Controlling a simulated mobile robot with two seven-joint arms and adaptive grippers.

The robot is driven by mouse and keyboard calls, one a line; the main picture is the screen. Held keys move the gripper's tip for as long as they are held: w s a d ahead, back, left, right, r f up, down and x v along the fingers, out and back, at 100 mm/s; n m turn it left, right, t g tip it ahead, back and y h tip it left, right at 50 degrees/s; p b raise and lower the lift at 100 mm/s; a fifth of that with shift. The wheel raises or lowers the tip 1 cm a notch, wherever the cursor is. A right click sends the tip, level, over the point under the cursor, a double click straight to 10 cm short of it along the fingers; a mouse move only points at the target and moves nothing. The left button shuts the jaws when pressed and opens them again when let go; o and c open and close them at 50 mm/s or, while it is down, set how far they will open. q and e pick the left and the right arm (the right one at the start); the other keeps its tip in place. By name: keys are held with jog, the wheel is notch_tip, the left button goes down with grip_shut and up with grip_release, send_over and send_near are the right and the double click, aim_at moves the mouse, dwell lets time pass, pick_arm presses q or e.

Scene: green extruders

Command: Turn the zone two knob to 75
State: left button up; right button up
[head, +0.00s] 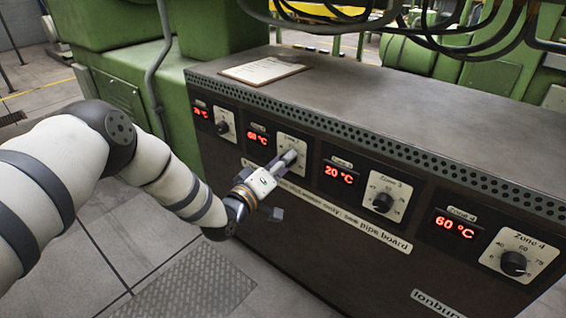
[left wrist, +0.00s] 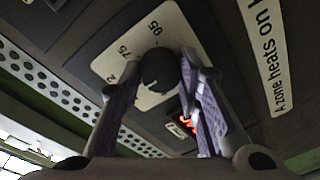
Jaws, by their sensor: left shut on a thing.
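The zone two dial plate (head: 294,144) is on the front of the dark control cabinet, right of a red display (head: 259,138) that seems to read 68 °C. My left gripper (head: 287,160) reaches this dial from the left and covers its knob in the head view. In the left wrist view the dark round zone two knob (left wrist: 160,68) sits between the two fingers, and the gripper is shut on it. Part of the scale, with 75 and 95, shows on the pale plate (left wrist: 118,62). The knob's pointer is not clear. My right gripper is not in view.
The zone three knob (head: 383,202) is to the right, beside a display reading 20 °C. The zone four knob (head: 513,263) is further right, beside 60 °C. The zone one knob (head: 222,127) is close on the left. A clipboard (head: 264,70) lies on the cabinet top.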

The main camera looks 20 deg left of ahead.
pick_arm(q)
jog(key=m, duration=0.6)
jog(key=m+h+p, duration=0.1)
jog(key=m, duration=0.4)
jog(key=shift+m+t, duration=0.4)
dwell(0.4)
jog(key=o, duration=1.1)
jog(key=shift+o, duration=0.2)
jog(key=v, duration=1.2)
